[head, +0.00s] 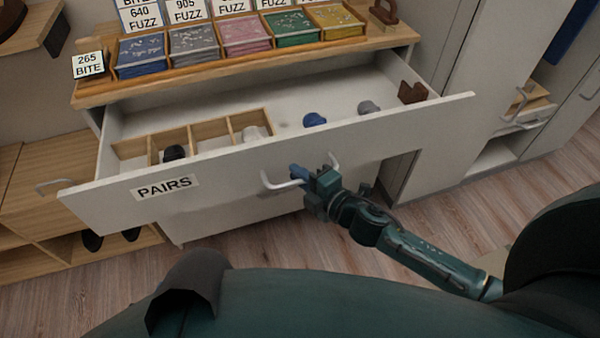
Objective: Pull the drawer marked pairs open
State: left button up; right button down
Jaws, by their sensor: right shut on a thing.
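The drawer marked PAIRS (230,165) stands pulled well out of the cabinet in the head view, its inside open to view. Its label (165,188) is on the left part of the white front. A pale bar handle (268,183) sits near the middle of the front. My right gripper (302,174) is at this handle, shut on it, and covers its middle. Inside, wooden dividers (207,133) form several compartments at the left. A black bundle (174,153) and a whitish one (252,134) lie there. My left gripper is not in view.
Boxes of coloured pieces (245,37) stand on the wooden top (400,38) above the drawer. A blue bundle (314,119), a grey bundle (368,107) and a brown item (412,92) lie in the drawer's right part. A low wooden shelf (40,245) stands left, white cabinets (445,150) right.

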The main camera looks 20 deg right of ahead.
jog(key=shift+s, duration=0.2)
jog(key=c, duration=1.7)
grip_release()
jog(key=shift+c, duration=0.2)
jog(key=v, duration=1.3)
jog(key=shift+r, duration=0.15)
